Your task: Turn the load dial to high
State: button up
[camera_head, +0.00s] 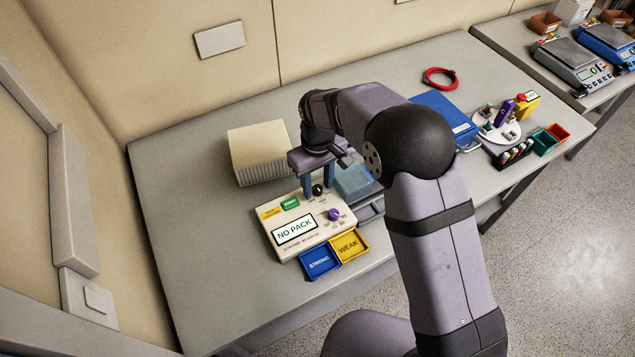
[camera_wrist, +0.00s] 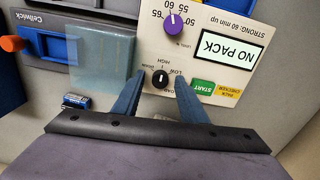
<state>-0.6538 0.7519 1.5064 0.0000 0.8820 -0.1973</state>
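The load dial is a small black knob (camera_wrist: 158,79) on the cream tester panel, with LOW and HIGH printed beside it, upside down in the wrist view. Its pale mark is too small to tell which label it points at. It also shows in the head view (camera_head: 318,190). My gripper (camera_head: 317,193) points down over the panel, its two blue fingers apart, one on each side of the dial. In the wrist view the fingers are spread with gaps to the knob, and nothing is held. Whether the tips are level with the knob is unclear.
The cream tester (camera_head: 290,245) has a NO PACK screen, a green START button (camera_head: 290,203) and a purple dial (camera_head: 334,214). Blue STRONG (camera_head: 319,262) and yellow WEAK (camera_head: 350,246) trays sit in front. A ribbed cream box (camera_head: 259,150) stands behind. A small blue battery (camera_wrist: 75,101) lies nearby.

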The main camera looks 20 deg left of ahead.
aim_at(321, 188)
jog(key=shift+r, duration=0.15)
jog(key=shift+r+b, duration=1.1)
jog(key=shift+r, duration=2.45)
jog(key=shift+d, duration=0.1)
jog(key=shift+d, duration=0.35)
jog(key=s+d+m, duration=0.3)
jog(key=d+m, duration=0.1)
jog(key=d, duration=1.1)
jog(key=s+d+f+m, duration=0.3)
jog(key=s+d+m, duration=0.2)
jog(key=s+d, duration=0.8)
jog(key=shift+s+d+m, duration=0.25)
jog(key=shift+d+m, duration=0.1)
jog(key=shift+m, duration=0.05)
